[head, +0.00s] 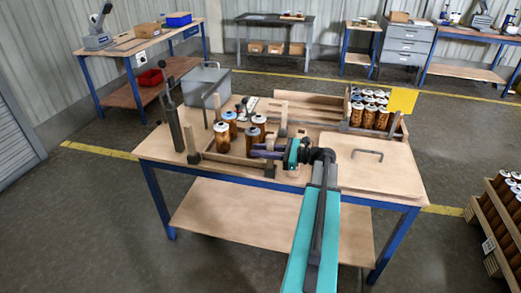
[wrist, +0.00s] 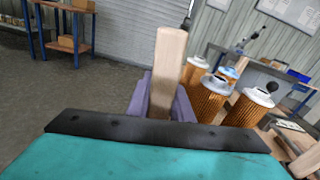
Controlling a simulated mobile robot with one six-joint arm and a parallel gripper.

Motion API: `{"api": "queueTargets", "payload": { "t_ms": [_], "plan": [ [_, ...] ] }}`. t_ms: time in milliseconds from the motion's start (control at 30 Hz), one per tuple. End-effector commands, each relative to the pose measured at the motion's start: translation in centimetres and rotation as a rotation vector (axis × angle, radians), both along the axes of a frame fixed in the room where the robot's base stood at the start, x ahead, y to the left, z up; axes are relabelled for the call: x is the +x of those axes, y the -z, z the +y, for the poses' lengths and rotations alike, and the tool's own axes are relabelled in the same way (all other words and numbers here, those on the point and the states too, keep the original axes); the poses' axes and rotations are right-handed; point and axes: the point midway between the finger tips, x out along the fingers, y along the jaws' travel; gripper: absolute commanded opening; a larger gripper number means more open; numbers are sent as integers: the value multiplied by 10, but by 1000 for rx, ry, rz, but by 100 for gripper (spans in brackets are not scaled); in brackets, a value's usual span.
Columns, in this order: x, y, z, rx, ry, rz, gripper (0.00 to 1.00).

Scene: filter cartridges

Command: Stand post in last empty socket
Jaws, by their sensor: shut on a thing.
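My gripper (head: 268,150) is at the front right corner of the cartridge frame on the bench. In the wrist view its purple fingers (wrist: 163,98) are shut around a pale wooden post (wrist: 170,55), which stands about upright. In the head view the post's lower part (head: 270,164) shows below the fingers, over a dark socket (head: 270,174) at the frame's corner. I cannot tell whether it is seated in the socket. Another wooden post (head: 284,118) stands upright at the back right. Several orange filter cartridges with white caps (head: 222,139) stand inside the frame, close beside my gripper.
A dark lever tool (head: 172,115) stands at the bench's left, near a grey box (head: 205,82). A crate of cartridges (head: 370,112) with a yellow panel (head: 403,100) stands at the back right. A board with a handle (head: 375,175) lies at the right.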

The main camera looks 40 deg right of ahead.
Motion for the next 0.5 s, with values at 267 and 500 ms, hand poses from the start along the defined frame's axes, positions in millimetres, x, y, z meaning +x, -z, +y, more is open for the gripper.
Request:
{"api": "queueTargets", "payload": {
  "t_ms": [267, 500],
  "plan": [
    [0, 6, 0, -1, 0, -1, 0],
    [0, 10, 0, -1, 0, -1, 0]
  ]
}}
